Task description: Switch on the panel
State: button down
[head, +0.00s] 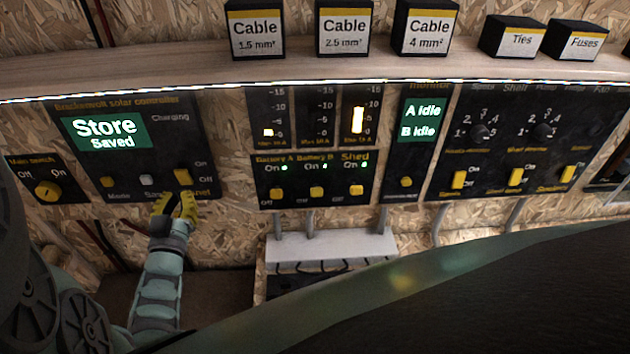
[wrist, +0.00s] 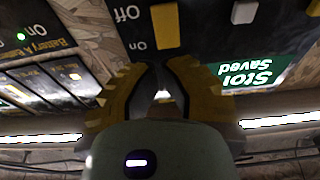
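The solar controller (head: 130,140) is a dark panel on the wooden wall with a green screen reading "Store Saved". Its yellow rocker switch (head: 183,177) has On and Off marks beside it, and the label below is partly hidden by my gripper. I cannot tell which way the switch is set. My gripper (head: 176,202), with yellow fingers, is just below this switch, its fingers apart. In the wrist view, which is upside down, the yellow switch (wrist: 165,25) lies just beyond my fingertips (wrist: 165,68), with a gap between them and nothing held. Contact with the switch is unclear.
The main switch knob (head: 47,190) is left of the controller. A white button (head: 146,180) and a small yellow knob (head: 107,182) are close by. Battery and shed switches (head: 316,192) are to the right. A shelf (head: 170,62) with labelled boxes runs above.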

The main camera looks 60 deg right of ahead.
aim_at(184, 173)
jog(key=shift+p+x, duration=0.6)
jog(key=shift+x, duration=2)
jog(key=shift+w, duration=0.1)
